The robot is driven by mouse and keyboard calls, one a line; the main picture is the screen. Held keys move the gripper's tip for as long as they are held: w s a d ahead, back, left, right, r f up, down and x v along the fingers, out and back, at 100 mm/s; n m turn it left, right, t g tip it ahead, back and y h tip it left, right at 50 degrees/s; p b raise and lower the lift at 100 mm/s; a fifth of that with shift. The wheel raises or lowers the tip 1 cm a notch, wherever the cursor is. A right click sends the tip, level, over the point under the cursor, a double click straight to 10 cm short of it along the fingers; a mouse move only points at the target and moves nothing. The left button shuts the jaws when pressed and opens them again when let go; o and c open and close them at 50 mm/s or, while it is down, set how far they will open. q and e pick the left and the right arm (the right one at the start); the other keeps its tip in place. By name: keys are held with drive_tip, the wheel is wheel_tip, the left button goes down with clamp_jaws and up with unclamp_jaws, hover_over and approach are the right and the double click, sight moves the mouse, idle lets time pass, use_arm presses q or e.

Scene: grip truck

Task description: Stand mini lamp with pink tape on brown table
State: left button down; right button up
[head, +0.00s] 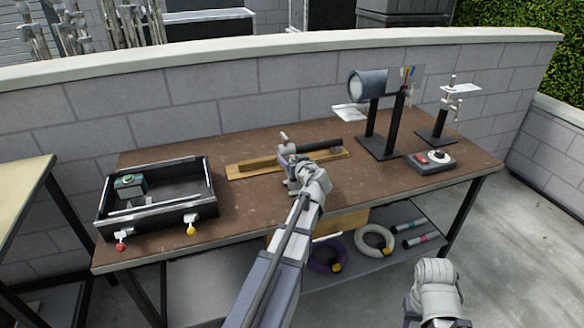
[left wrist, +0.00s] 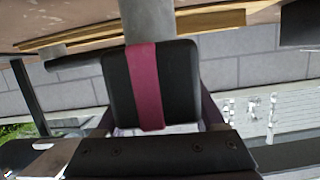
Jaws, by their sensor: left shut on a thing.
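The mini lamp with a pink tape band around its black body (left wrist: 180,85) is between the fingers of my left gripper (head: 293,170), which is shut on it. In the left wrist view a grey cylinder (left wrist: 148,18) adjoins the black body. In the head view the gripper hides most of the lamp, and I cannot tell whether it touches the table. The brown table (head: 262,205) stands below and around the left gripper. My right wrist (head: 437,285) shows at the lower right, away from the table; its fingertips are not clear.
A black open tray (head: 160,222) sits at the table's left. A shallow wooden tray (head: 240,172) lies behind the left gripper, with a black rod (head: 322,145) in line above it. A spotlight on a stand (head: 370,84) and a control box (head: 431,162) are at right. Front centre is clear.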

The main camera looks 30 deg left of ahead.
use_arm(q)
drive_tip(key=shift+f, duration=0.2)
unclamp_jaws()
drive_tip(key=shift+r, duration=0.1)
drive_tip(key=shift+s+d+r, duration=0.2)
drive_tip(key=shift+s, duration=0.05)
drive_tip(key=p+v, duration=0.3)
drive_tip(key=v, duration=0.8)
drive_tip(key=shift+d+p, duration=0.15)
drive_tip(key=shift+p, duration=0.25)
drive_tip(key=shift+s, duration=0.1)
